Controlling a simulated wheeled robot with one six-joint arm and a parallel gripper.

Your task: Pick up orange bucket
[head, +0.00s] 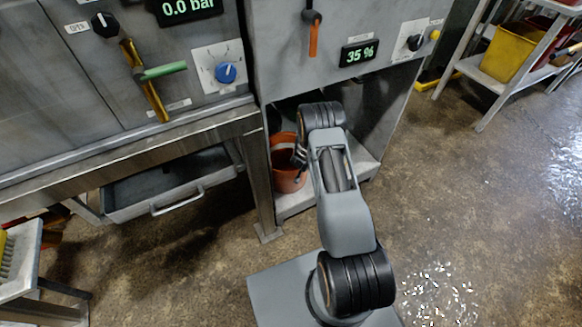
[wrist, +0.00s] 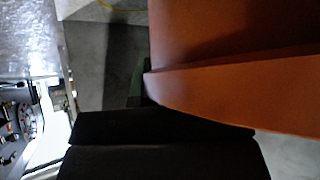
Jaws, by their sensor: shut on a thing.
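The orange bucket (head: 288,174) stands in the open lower bay of the grey machine, on the left side of its shelf, partly hidden by my arm. In the wrist view the bucket's orange wall and rim (wrist: 240,85) fill the upper right, very close to the camera. My gripper (head: 300,155) is at the bucket's upper right edge in the head view. In the wrist view my dark gripper (wrist: 147,97) meets the bucket's rim and is shut on it. The far finger is mostly hidden behind the bucket.
The bay's shelf (head: 367,166) is low, with a metal post (head: 259,180) to its left. A grey drawer with a handle (head: 170,188) is under the bench. A yellow bin (head: 507,53) stands on a rack at upper right. The wet floor at right is open.

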